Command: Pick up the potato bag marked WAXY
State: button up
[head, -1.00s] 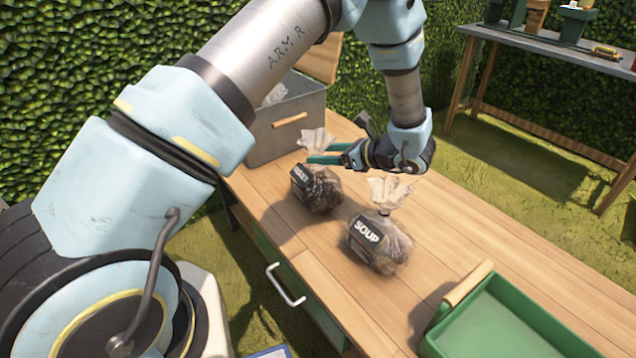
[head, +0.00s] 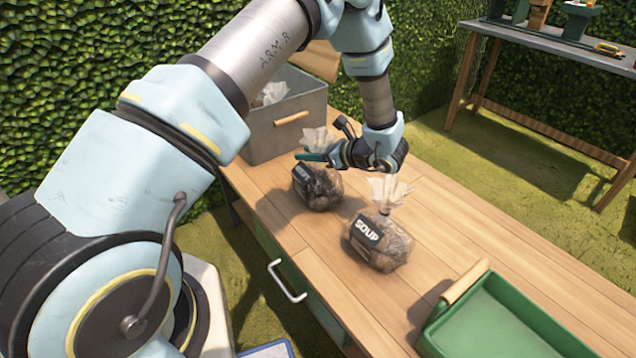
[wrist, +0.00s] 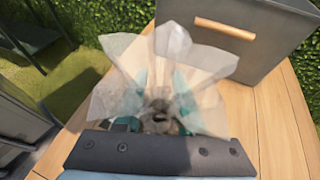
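A clear bag of dark potatoes (head: 318,190) stands on the wooden table under my gripper (head: 312,157). Its black label is angled and partly shaded, and I cannot read its word surely. In the wrist view the bag's flared translucent top (wrist: 165,60) fills the middle. My gripper's teal fingers (wrist: 162,88) show dimly through the plastic, apart, on either side of the gathered neck. The gripper looks open around the neck, though the plastic blurs the fingertips. A second potato bag (head: 382,245), labelled SOUP, stands upright nearer the front, apart from my gripper.
A grey metal bin (head: 285,125) with a wooden handle stands behind the bag and holds another wrapped bag (head: 272,92). A green tray (head: 500,325) lies at the table's front right. The tabletop (head: 470,220) right of the SOUP bag is clear.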

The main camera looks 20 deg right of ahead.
grip_shut()
dwell(1.0)
